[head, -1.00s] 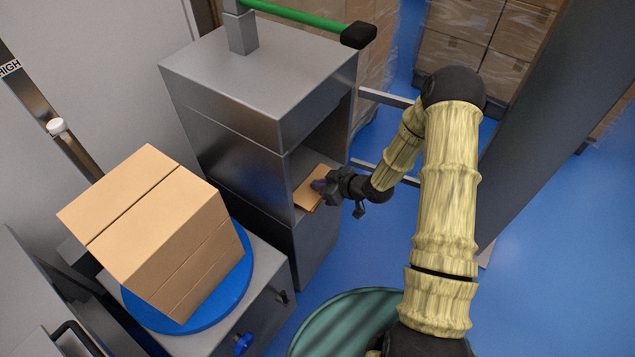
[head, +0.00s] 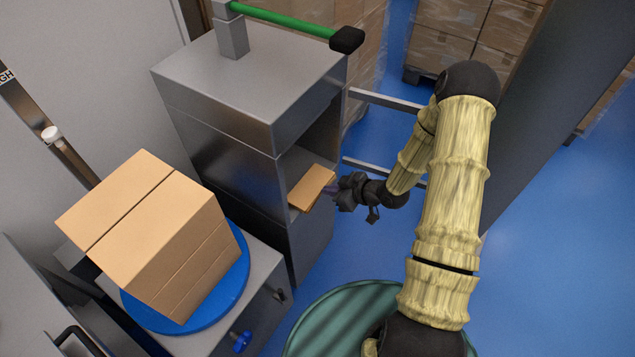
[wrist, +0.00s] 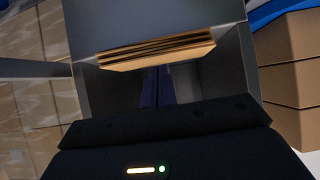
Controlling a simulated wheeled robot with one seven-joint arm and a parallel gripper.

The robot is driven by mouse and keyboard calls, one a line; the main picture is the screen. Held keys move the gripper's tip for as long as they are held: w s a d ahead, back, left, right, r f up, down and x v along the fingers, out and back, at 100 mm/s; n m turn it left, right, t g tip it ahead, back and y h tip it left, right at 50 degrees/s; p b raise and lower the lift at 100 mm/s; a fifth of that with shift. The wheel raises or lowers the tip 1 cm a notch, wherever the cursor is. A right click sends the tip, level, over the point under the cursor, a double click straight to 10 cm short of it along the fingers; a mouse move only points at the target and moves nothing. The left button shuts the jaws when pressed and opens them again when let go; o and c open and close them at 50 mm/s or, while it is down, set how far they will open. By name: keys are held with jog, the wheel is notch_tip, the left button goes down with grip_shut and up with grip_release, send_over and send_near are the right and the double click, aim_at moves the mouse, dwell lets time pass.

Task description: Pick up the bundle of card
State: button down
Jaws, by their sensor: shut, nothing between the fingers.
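The bundle of card (head: 312,187) is a flat tan stack lying in the open bay of the grey metal cabinet (head: 186,128), its near end at the bay's edge. In the wrist view the bundle (wrist: 155,50) shows its layered edge across the bay. My gripper (head: 333,192) is just right of the bundle, outside the bay. Its dark bluish fingers (wrist: 157,88) are shut and empty, and show below the bundle's edge in the wrist view. I cannot tell whether the fingertips touch the card.
A large cardboard box (head: 150,235) sits on a blue round turntable (head: 243,275) at the left. A green lever with a black grip (head: 290,24) reaches out above the cabinet. Grey rails (head: 385,100) stand behind my gripper. Blue floor (head: 560,240) is open at the right.

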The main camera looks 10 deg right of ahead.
jog(key=s+d, duration=0.3)
jog(key=d, duration=0.2)
jog(key=shift+s, duration=0.4)
